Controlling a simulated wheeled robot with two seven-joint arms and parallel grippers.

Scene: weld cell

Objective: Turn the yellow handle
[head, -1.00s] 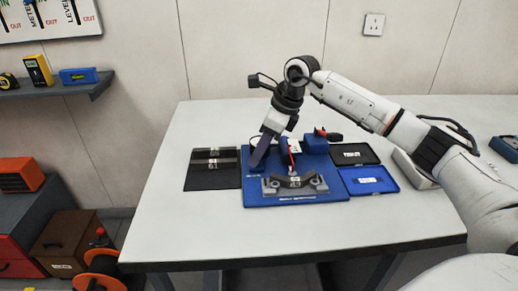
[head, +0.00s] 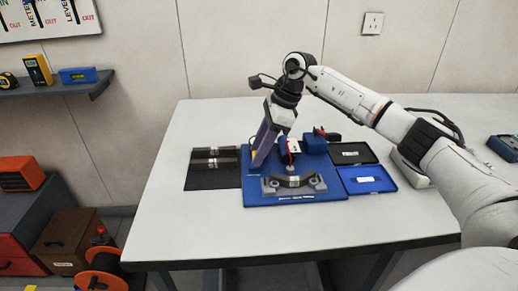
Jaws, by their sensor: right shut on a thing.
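My right gripper (head: 262,146) comes down at a slant over the left part of a blue fixture plate (head: 300,198). Its long purple-grey fingers are shut, with their tips low beside the fixture. A small trace of yellow (head: 250,156) shows at the left of the fingers; the rest of the yellow handle is hidden behind them. A red and white clamp part (head: 289,150) stands just right of the fingers, apart from them as far as I can see. A grey curved bracket (head: 293,182) lies on the front of the plate. My left gripper is out of view.
A dark mat with strips (head: 212,177) lies left of the plate. A blue block (head: 314,144) stands behind, and an open blue case (head: 367,180) lies right. The white table (head: 400,225) is clear in front. A shelf (head: 60,92) hangs at left.

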